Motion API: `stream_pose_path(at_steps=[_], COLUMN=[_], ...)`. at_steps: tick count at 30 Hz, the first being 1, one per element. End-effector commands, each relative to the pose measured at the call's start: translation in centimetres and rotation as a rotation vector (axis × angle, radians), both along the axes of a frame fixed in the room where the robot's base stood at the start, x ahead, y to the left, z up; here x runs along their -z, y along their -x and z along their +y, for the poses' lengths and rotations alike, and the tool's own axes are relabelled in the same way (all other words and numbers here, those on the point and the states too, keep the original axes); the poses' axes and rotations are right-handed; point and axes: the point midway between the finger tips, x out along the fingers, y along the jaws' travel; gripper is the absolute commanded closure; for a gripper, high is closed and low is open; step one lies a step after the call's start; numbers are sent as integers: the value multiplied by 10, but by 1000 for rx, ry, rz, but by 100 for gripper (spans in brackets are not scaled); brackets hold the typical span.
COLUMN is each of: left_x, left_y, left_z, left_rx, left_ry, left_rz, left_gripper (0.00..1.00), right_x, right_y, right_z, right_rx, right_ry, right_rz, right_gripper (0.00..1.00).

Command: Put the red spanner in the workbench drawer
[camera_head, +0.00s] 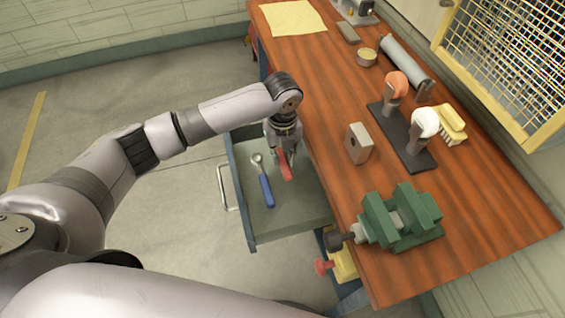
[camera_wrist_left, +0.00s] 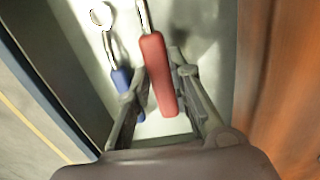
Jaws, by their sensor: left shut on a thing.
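The red spanner (camera_head: 285,166) is in my left gripper (camera_head: 285,152), over the open workbench drawer (camera_head: 240,203). In the left wrist view the red handle (camera_wrist_left: 159,77) lies between the two fingers of the left gripper (camera_wrist_left: 158,88), and its metal end points away. The gripper is shut on it. I cannot tell whether the spanner touches the drawer floor. A blue-handled spanner (camera_head: 265,187) lies in the drawer to the left of it; it also shows in the left wrist view (camera_wrist_left: 121,80). My right gripper is not in view.
The wooden workbench (camera_head: 320,110) is right of the drawer. On it are a green vise (camera_head: 400,220), a grey block (camera_head: 358,143), a rack with orange and white-topped tools (camera_head: 410,150), and a yellow brush (camera_head: 451,121). The drawer's front part is clear.

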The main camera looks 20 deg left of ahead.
Motion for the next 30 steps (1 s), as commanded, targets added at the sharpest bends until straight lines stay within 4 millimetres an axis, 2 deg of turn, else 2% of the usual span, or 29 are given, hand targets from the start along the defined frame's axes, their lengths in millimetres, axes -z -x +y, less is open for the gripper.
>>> stream_pose_path(at_steps=[8,19,20,28,30], left_x=[38,43,43,42,42], left_y=[1,1,1,1,1], left_z=[0,0,0,0,0], left_rx=[0,0,0,0,0], left_ry=[-1,0,0,0,0], left_rz=[3,1,1,1,1], left_gripper=[100,100,79,61,60], right_x=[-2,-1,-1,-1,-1], right_y=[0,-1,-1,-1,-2], right_z=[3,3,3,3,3], right_rx=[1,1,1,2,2], right_ry=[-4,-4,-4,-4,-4], right_rz=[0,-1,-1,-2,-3], right_gripper=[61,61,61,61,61])
